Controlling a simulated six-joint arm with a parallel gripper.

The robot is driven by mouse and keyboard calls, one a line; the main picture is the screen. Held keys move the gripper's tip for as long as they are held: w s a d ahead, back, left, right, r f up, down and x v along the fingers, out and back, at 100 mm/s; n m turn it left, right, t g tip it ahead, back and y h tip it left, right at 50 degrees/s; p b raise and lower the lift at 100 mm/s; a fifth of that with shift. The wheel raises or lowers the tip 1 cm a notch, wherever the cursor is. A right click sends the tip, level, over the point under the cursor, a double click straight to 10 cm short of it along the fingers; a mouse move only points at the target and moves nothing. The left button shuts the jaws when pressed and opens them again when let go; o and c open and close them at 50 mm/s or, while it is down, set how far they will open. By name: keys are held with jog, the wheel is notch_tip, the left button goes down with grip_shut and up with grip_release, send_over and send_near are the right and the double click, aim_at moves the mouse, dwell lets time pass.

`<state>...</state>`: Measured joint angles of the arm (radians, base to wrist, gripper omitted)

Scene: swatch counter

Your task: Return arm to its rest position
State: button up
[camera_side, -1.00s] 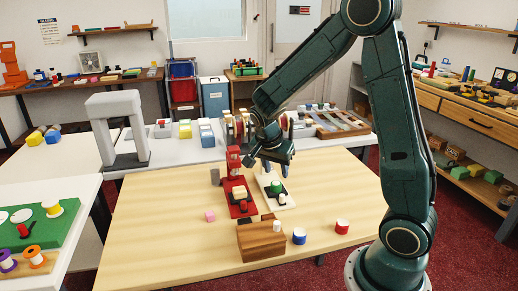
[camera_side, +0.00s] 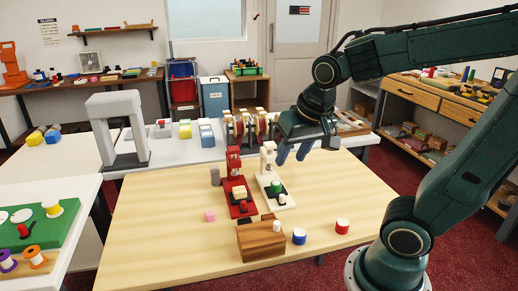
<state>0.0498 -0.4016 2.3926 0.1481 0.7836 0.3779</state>
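My gripper (camera_side: 292,156) hangs above the back right of the wooden table, its two fingers pointing down and to the left. The fingers look apart, with nothing visible between them. It is just right of the white stand (camera_side: 267,158); whether they touch cannot be told from this side. The white stand holds a green piece (camera_side: 276,187) and a small white piece on its base. Left of it, the red stand (camera_side: 233,160) holds a cream block (camera_side: 239,192) on its base.
A brown wooden block (camera_side: 258,243) with a small white piece on top stands in front.

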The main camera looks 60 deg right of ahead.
jog(key=s+a+r+n+t+y, duration=0.1)
jog(key=s+a+r+n, duration=0.1)
jog(key=s+a+n, duration=0.2)
jog(key=shift+s+n+t, duration=0.3)
jog(key=shift+s+n, duration=0.9)
jog(key=shift+s, duration=0.35)
